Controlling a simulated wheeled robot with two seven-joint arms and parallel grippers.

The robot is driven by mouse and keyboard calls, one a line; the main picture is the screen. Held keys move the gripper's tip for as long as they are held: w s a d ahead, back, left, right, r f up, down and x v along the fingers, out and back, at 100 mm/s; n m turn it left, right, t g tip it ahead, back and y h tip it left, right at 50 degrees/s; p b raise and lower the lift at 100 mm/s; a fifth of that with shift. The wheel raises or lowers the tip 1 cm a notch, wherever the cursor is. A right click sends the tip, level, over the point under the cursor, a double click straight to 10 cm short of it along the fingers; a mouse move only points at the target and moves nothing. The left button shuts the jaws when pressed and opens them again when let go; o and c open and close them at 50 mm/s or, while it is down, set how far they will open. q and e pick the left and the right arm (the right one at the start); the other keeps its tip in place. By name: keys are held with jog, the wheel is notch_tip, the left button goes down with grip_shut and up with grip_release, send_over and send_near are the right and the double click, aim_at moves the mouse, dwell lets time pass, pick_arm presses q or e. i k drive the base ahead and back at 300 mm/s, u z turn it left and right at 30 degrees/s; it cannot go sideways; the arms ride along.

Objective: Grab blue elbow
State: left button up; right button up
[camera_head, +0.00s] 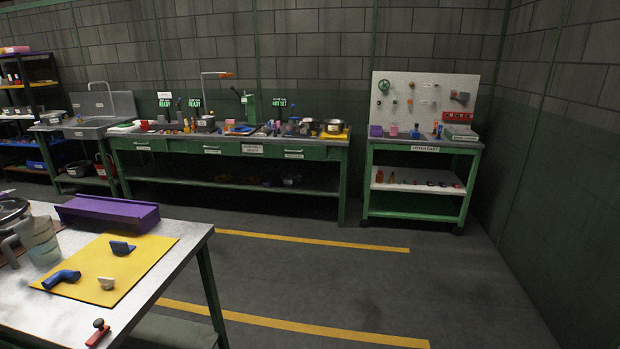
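A blue elbow (62,279), a short bent pipe, lies on a yellow mat (140,262) on the near table at the lower left. It rests near the mat's left front edge. A second blue piece (122,248), angular with a flat upright face, sits farther back on the same mat. A small white piece (107,283) lies on the mat to the right of the elbow. Neither of my grippers shows in this view.
A purple tray (108,212) lies behind the mat, with a clear container (40,243) at the left. A red-handled tool (98,333) lies at the table's front. Open floor (350,285) stretches right, before a green workbench (230,148) and a cart (420,150).

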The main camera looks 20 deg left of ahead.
aim_at(72, 275)
jog(key=u, duration=0.9)
jog(key=i, duration=1.8)
jog(key=u, duration=1)
